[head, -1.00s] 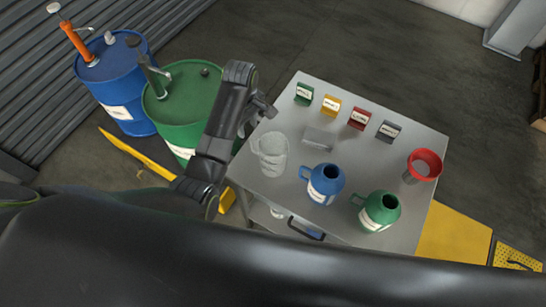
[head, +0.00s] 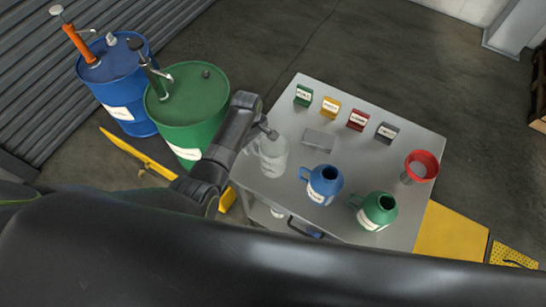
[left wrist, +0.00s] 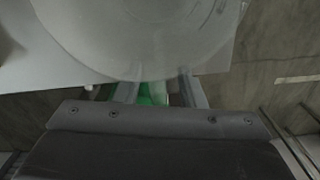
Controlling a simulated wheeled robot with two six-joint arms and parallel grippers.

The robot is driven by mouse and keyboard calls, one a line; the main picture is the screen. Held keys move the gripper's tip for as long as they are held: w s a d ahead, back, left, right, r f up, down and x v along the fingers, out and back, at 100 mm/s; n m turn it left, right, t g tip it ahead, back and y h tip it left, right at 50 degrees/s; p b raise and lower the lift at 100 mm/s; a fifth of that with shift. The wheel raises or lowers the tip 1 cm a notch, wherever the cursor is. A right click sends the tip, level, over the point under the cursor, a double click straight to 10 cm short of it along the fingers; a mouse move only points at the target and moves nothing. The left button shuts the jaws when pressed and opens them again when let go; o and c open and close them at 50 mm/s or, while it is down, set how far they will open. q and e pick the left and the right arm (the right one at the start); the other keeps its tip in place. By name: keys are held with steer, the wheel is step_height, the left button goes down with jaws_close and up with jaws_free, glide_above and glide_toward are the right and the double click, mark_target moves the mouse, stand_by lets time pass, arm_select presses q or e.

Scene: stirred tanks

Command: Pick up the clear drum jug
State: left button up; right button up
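The clear drum jug (head: 273,158) stands upright at the left side of the grey table (head: 300,228), partly covered by my left gripper. My left gripper (head: 260,136) is at the jug's upper left, close to its handle side. In the left wrist view the jug (left wrist: 145,35) fills the top as a large pale round shape. It overlaps the finger ends there. The fingers (left wrist: 157,92) stand apart with a gap and green behind. I cannot tell whether they touch the jug or whether its handle is between them.
A blue jug (head: 323,185) and a green jug (head: 376,211) stand to the right. A red funnel (head: 421,166) is near the right edge. Green (head: 190,110) and blue (head: 115,85) drums stand left.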

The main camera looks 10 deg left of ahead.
arm_select(q)
jaws_close()
steer(key=shift+r, duration=0.15)
stand_by(0.4)
